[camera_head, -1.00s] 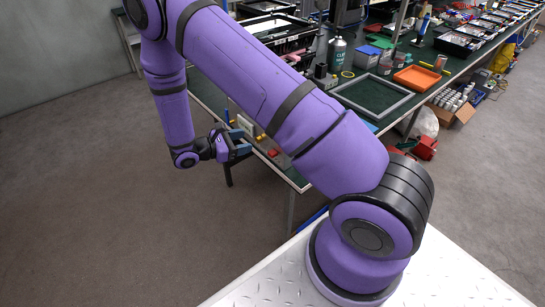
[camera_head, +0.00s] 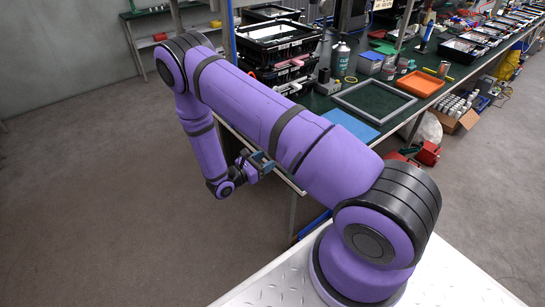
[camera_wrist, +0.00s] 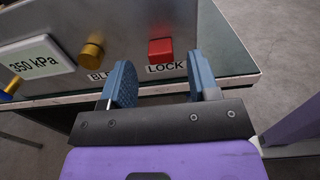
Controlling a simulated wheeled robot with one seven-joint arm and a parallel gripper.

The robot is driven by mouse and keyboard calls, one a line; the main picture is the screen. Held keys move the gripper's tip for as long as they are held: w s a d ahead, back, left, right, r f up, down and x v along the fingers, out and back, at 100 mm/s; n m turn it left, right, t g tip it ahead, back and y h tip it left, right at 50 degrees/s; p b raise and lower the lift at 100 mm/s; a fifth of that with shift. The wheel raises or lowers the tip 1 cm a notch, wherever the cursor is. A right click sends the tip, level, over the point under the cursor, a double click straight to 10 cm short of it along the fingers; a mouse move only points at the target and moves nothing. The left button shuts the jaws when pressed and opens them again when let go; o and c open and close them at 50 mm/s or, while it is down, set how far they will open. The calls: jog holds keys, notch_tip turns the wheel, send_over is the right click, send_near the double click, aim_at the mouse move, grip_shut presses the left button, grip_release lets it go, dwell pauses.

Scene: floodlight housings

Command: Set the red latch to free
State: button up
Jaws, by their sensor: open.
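The red latch (camera_wrist: 160,50) is a small red block on the grey panel (camera_wrist: 130,25) of a unit in the wrist view. The word LOCK is printed just below it. My gripper (camera_wrist: 164,78) is open, with its two blue fingers apart and pointing at the panel. The latch shows between the fingertips, a little beyond them, and nothing is held. In the head view my gripper (camera_head: 262,163) is at the near edge of the green workbench (camera_head: 365,97). The latch and panel are hidden there behind my arm.
Left of the latch are a brass knob (camera_wrist: 91,53), partly covered lettering and a 350 kPa display (camera_wrist: 35,60). The left finger is close to the knob. Black crates (camera_head: 277,40), an empty grey frame (camera_head: 375,100) and a blue mat (camera_head: 350,122) are on the bench.

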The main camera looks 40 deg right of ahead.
jog(key=shift+w+d, duration=0.1)
jog(key=shift+d, duration=1.8)
jog(key=shift+c, duration=0.2)
